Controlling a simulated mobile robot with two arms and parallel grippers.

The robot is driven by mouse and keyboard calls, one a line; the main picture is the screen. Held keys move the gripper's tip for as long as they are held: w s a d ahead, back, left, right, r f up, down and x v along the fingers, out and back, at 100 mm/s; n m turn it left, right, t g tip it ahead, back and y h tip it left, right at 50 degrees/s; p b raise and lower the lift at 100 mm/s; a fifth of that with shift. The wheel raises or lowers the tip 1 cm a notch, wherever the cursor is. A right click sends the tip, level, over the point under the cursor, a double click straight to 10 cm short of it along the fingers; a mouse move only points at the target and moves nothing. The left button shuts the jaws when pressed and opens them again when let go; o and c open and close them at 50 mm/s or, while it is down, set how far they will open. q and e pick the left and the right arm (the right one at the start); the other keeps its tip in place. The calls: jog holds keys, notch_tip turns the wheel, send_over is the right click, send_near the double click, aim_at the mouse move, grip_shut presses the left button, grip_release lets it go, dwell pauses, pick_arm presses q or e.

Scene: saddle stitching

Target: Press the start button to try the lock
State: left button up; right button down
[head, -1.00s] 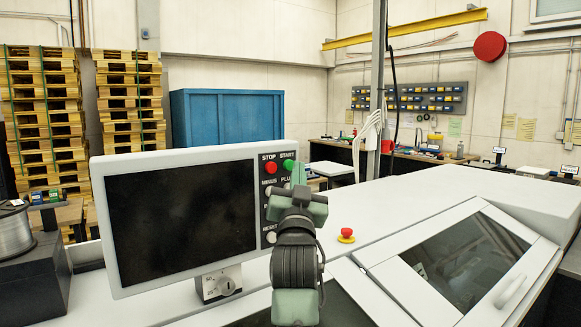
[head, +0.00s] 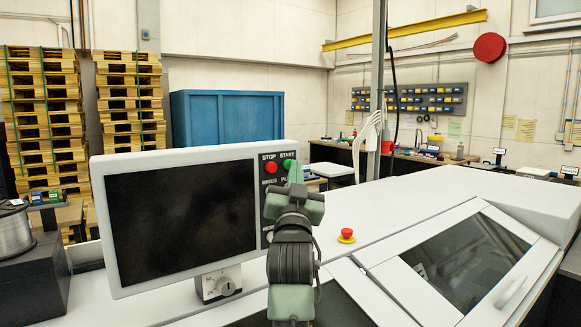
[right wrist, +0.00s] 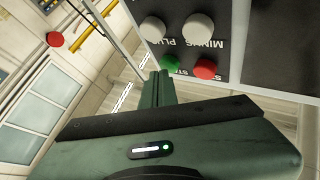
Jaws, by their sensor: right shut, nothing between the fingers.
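The green start button (head: 288,164) sits at the top right of the control panel, under the label START, with the red stop button (head: 271,167) to its left. My right gripper (head: 296,172) is shut and empty, its fingertips just beside and below the start button. In the right wrist view the shut fingers (right wrist: 158,76) point at the edge of the green button (right wrist: 171,62). I cannot tell whether they touch it. The machine's windowed cover (head: 462,262) appears closed. I see no lock clearly. My left gripper is not in view.
A dark screen (head: 182,225) fills the panel left of the buttons. The gripper hides several lower buttons. A red emergency stop (head: 346,236) stands on the white machine top to the right. A wire spool (head: 14,232) is at far left.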

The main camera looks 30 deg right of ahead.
jog(key=shift+w, duration=0.25)
dwell(0.6)
jog(key=shift+s, duration=0.85)
jog(key=s+p, duration=0.1)
jog(key=s, duration=0.4)
jog(key=shift+d+p, duration=0.2)
jog(key=shift+p, duration=0.1)
dwell(0.5)
